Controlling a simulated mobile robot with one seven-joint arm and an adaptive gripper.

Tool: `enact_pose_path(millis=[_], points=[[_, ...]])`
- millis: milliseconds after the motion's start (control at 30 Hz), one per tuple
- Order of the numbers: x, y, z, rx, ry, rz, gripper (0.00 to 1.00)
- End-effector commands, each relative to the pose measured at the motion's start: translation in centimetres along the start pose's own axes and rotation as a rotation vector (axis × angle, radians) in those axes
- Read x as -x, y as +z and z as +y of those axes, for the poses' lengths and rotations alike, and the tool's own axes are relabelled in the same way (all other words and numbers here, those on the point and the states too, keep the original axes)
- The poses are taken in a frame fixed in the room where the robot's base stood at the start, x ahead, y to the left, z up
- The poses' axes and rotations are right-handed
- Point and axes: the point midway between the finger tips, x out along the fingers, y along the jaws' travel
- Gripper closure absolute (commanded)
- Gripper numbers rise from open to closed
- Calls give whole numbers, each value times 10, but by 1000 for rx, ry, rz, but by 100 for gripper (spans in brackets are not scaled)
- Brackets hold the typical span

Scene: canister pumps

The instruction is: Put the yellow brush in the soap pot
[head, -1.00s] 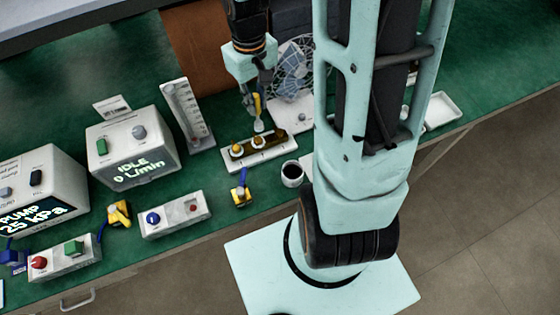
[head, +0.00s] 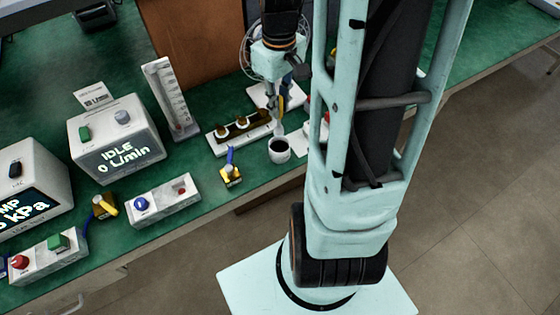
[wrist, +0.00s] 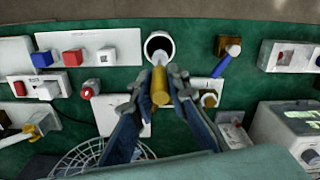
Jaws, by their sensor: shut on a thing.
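My gripper (head: 276,104) is shut on the yellow brush and holds it with its pale head down. The brush (wrist: 160,88) lies between the two fingers in the wrist view, its handle end facing the camera. The soap pot (head: 279,157) is a small white cup, dark inside, upright on the green bench near its front edge. The brush head shows just behind and above the pot in the head view. In the wrist view the head points at the near rim of the pot (wrist: 174,47). I cannot tell whether they touch.
A white strip with a dark slotted holder (head: 240,130) stands left of the pot. A yellow valve with a blue lever (head: 231,175) sits left of the pot at the front. A wire-guarded fan (wrist: 85,158) and switch boxes (wrist: 88,47) are close by.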

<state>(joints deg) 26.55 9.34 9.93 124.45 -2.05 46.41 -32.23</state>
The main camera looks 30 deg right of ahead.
Motion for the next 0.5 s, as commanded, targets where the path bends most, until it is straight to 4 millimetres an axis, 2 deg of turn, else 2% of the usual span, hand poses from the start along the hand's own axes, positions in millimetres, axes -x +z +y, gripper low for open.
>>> enact_pose_path(millis=[67, 300, 500], points=[[-7, 1, 1, 0, -2, -2, 100], [-51, 2, 0, 2, -4, -4, 100], [-69, 1, 1, 1, -2, -2, 100]])
